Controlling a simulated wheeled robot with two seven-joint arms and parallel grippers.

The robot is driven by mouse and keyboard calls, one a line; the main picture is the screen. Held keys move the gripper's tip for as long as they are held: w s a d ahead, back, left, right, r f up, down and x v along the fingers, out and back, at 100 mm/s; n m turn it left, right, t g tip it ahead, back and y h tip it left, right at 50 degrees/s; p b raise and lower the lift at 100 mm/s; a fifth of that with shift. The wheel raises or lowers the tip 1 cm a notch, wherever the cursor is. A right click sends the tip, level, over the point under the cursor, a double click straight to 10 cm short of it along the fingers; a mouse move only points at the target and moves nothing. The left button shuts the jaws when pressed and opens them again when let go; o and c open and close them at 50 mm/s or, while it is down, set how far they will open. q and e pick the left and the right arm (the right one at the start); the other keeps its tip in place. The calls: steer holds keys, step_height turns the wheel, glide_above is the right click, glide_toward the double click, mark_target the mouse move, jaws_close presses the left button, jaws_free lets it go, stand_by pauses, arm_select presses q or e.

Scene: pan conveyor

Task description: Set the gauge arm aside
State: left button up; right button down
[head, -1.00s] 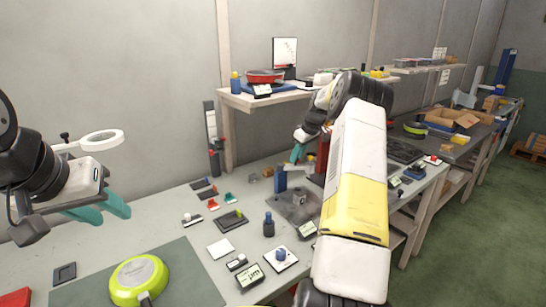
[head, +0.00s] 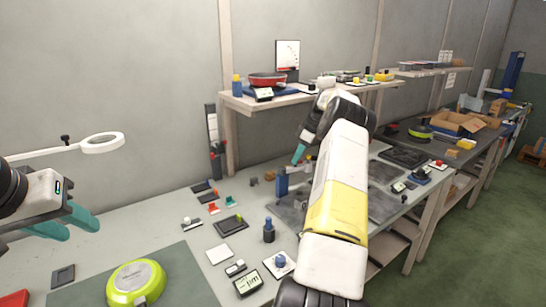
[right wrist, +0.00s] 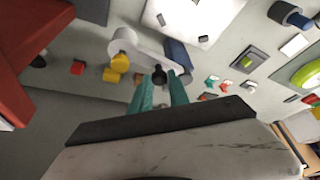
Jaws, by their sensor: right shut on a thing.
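The gauge arm (right wrist: 148,52) is a pale bar with a rounded end, a dark knob and a yellow part near it, seen in the right wrist view beside a blue post (right wrist: 178,55). The blue post also stands on the bench in the head view (head: 282,184). My right gripper (right wrist: 158,84) is shut on the dark knob of the gauge arm. In the head view its teal fingertips (head: 299,153) are just above the blue post, and my forearm hides much of that area. My left gripper (head: 66,222) is open and empty above the bench's left side.
A green pan (head: 136,281) lies on a dark mat at the front left. A shelf (head: 262,102) with a red pan stands behind.

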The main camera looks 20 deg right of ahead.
steer(key=c, duration=1.3)
jaws_free()
steer(key=shift+o, duration=0.2)
steer(key=shift+r, duration=0.1)
steer(key=v, duration=0.7)
steer(key=shift+r, duration=0.25)
steer(key=shift+d, duration=0.1)
